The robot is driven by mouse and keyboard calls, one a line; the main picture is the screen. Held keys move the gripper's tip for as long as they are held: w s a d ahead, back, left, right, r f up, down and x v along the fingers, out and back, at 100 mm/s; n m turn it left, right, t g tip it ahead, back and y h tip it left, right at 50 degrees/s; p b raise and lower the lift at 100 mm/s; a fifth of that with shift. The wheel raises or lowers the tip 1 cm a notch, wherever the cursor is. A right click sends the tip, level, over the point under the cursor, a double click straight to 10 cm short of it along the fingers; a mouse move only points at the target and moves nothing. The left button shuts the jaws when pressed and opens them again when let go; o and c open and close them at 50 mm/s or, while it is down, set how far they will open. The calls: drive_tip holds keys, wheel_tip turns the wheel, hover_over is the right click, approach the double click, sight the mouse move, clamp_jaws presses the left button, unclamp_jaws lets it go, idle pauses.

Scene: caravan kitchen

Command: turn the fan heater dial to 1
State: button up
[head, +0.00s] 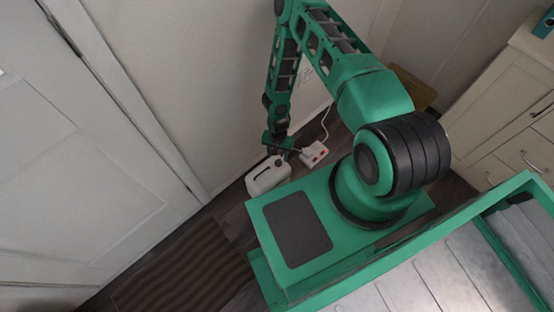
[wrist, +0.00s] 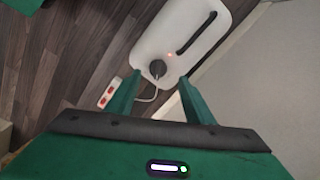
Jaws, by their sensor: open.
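The white fan heater (head: 268,177) stands on the floor by the wall, at the front edge of my base in the head view. In the wrist view the heater (wrist: 178,32) shows a dark slot, a small orange light and a round dark dial (wrist: 157,68). My gripper (wrist: 159,77) is open, its two green fingers on either side of the dial in the picture. Whether they touch it cannot be told, and the dial's markings are too small to read. In the head view my gripper (head: 278,147) is just above the heater and partly hides it.
A white power strip (head: 313,153) with red switches lies beside the heater; it also shows in the wrist view (wrist: 108,93). A white cord (wrist: 147,97) runs near my fingers. The wall is close by, a white door (head: 90,160) stands left, and a ribbed mat (head: 185,265) lies on the floor.

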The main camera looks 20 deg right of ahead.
drive_tip(key=shift+r, duration=2.55)
wheel_tip(320, 180, up, 16)
drive_tip(key=n+h, duration=0.1)
hover_over(278, 161)
drive_tip(key=w+d, duration=0.5)
drive_tip(key=d, duration=0.3)
drive_tip(key=s+d+r+h, duration=0.1)
drive_tip(key=d+r, duration=0.2)
drive_tip(key=r, duration=0.6)
drive_tip(key=s+d+r, duration=0.1)
drive_tip(key=d+r, duration=0.3)
drive_tip(key=r, duration=0.5)
drive_tip(key=s+d+r, duration=0.1)
drive_tip(key=s+r, duration=0.7)
drive_tip(key=r, duration=0.3)
drive_tip(key=s+d+r, duration=0.1)
drive_tip(key=s+r, duration=0.8)
drive_tip(key=r, duration=0.3)
drive_tip(key=s+a+r+n+y, duration=0.1)
drive_tip(key=s+a+r+y, duration=0.1)
drive_tip(key=s, duration=0.7)
drive_tip(key=shift+s+a+r, duration=0.15)
drive_tip(key=shift+a+r, duration=0.05)
drive_tip(key=shift+r, duration=0.6)
